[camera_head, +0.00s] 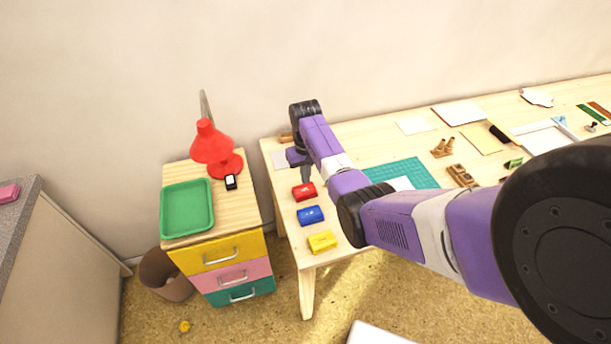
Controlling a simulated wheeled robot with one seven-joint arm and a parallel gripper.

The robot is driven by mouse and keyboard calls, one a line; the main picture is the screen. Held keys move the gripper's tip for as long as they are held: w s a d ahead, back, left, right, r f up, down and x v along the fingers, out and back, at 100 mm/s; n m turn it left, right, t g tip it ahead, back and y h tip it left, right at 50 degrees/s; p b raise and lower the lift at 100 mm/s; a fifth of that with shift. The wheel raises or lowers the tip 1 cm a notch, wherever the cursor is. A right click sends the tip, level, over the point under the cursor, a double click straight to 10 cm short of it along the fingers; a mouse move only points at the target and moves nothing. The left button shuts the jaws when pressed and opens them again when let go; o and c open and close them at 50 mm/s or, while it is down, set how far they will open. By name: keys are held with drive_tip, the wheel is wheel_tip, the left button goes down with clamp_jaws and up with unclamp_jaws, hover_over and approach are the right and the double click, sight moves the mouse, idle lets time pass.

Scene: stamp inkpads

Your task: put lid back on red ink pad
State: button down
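The red ink pad (303,192) lies at the left end of the wooden table, behind a blue ink pad (310,216) and a yellow ink pad (322,242). I cannot make out its lid as a separate piece at this size. My arm reaches in from the right, and my gripper (307,176) points down just above the far side of the red pad. The fingers are small and partly hidden by my wrist. I cannot tell whether they touch the pad or hold anything.
A teal cutting mat (408,171) lies right of the pads, partly behind my arm. Wooden stamps (443,147) and papers (459,113) stand farther right. Left is a drawer cabinet (218,254) with a green tray (187,209) and red lamp (212,146). A gap separates cabinet and table.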

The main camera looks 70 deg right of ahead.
sight(305, 191)
drive_tip(key=shift+f+b, duration=1.75)
drive_tip(key=shift+f, duration=0.7)
drive_tip(key=shift+r, duration=0.1)
drive_tip(key=shift+r+p, duration=2.4)
drive_tip(key=shift+r, duration=1)
